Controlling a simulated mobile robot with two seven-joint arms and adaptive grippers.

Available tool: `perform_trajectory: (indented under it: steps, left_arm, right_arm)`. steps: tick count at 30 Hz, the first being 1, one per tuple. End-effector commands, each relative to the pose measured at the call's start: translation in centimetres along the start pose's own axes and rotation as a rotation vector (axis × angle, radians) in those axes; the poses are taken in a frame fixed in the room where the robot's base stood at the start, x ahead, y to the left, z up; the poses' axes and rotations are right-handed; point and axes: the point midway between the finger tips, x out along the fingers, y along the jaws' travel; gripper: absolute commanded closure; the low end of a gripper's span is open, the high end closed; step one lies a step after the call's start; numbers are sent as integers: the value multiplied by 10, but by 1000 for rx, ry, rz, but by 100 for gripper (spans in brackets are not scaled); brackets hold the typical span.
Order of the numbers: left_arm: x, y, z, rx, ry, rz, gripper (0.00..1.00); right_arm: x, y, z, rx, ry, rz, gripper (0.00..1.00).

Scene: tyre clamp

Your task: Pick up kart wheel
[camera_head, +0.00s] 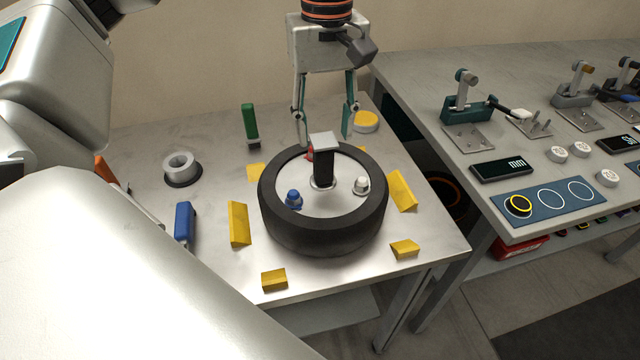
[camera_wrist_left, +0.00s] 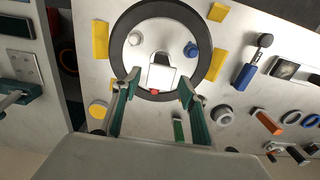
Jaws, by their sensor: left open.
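The kart wheel (camera_head: 322,238) lies flat on the metal table, a black tyre around a pale disc. A dark upright post with a grey square top (camera_head: 323,141) stands at its middle, with blue, white and red knobs around it. The wheel also shows in the left wrist view (camera_wrist_left: 212,45). My left gripper (camera_head: 326,139) is open and empty, pointing down at the wheel's far side, with its fingertips around the level of the post's top. In the left wrist view, its fingers (camera_wrist_left: 160,82) lie either side of the post's near end. My right gripper is not in view.
Yellow blocks (camera_head: 239,223) surround the wheel on the metal table (camera_head: 340,284). A grey ring (camera_head: 181,168), a blue-handled tool (camera_head: 184,222) and a green-handled tool (camera_head: 250,123) lie to the left. A second bench (camera_head: 420,85) with toggle clamps stands to the right.

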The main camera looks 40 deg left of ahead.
Motion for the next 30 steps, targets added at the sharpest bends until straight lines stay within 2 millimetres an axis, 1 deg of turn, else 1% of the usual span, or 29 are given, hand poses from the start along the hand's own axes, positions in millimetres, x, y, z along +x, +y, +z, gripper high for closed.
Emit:
perform_trajectory:
  steps: [4,7,12,17,25,27,30]
  left_arm:
    - [0,0,0,0,-1,0,57]
    - [6,0,0,1,-1,-1,57]
    - [24,0,1,0,-3,-1,57]
    - [35,-1,2,1,-2,-1,57]
    - [72,-2,6,1,-3,-2,57]
    - [77,-2,6,1,-2,0,57]
    - [78,-1,6,1,-1,2,57]
  right_arm:
    - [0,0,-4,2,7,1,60]
    - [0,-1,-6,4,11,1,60]
    - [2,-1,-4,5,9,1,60]
    - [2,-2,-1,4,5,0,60]
    - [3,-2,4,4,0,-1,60]
    - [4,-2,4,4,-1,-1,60]
    - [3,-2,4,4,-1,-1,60]
